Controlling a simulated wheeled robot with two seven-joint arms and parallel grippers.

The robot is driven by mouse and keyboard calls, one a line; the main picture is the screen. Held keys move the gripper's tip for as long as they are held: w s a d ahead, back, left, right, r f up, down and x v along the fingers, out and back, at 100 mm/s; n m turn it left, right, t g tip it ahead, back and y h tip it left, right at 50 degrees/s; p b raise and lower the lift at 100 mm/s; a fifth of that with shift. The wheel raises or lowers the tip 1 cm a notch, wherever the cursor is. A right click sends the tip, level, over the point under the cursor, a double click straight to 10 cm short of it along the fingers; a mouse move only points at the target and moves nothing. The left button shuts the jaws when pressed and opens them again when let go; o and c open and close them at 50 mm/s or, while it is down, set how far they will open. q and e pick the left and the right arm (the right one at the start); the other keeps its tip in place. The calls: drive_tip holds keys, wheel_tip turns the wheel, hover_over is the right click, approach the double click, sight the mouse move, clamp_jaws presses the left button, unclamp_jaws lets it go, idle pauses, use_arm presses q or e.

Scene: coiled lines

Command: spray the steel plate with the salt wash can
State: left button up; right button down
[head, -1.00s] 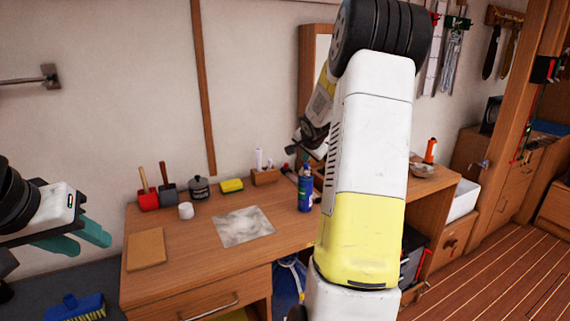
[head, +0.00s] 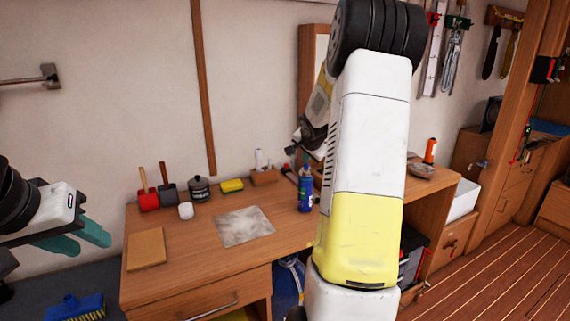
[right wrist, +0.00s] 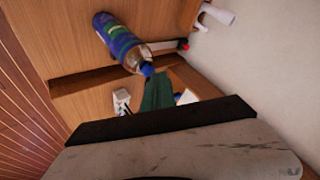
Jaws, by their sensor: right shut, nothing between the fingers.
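The salt wash can, taken to be the blue spray can with a green-marked label (head: 305,188), stands upright on the wooden desk. It also shows in the right wrist view (right wrist: 120,42), beyond my finger. The steel plate (head: 243,227) lies flat on the desk, left of the can, with pale blotches on it. My right gripper (right wrist: 158,92) is shut and empty, apart from the can; in the head view my own forearm hides much of it. My left gripper (head: 84,239) is open and empty at the left, left of the desk.
On the desk (head: 190,262) are a cork-coloured board (head: 146,249), a red brush (head: 148,200), a dark pot (head: 199,188), a white cup (head: 186,211), a yellow sponge (head: 232,186) and a wooden holder (head: 264,177). A blue brush (head: 75,307) lies at lower left.

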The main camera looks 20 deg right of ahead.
sight(306, 166)
drive_tip(key=shift+r, duration=3.05)
drive_tip(key=s+a+r+n+y, duration=0.1)
drive_tip(key=s+a+r+n, duration=0.2)
drive_tip(key=s+a, duration=0.5)
drive_tip(key=s+a+r+n+y, duration=0.1)
drive_tip(key=s+a+r+n, duration=0.2)
drive_tip(key=s+a, duration=0.45)
drive_tip(key=s+a+f+n+g+y, duration=0.1)
drive_tip(key=s+a+n, duration=0.2)
drive_tip(key=s+a, duration=0.3)
drive_tip(key=s+a+f+n+g+y, duration=0.1)
drive_tip(key=s+a+n, duration=0.3)
drive_tip(key=s, duration=0.9)
drive_tip(key=shift+a+f+n+y, duration=0.3)
drive_tip(key=shift+a+f+y, duration=0.4)
drive_tip(key=shift+a, duration=0.2)
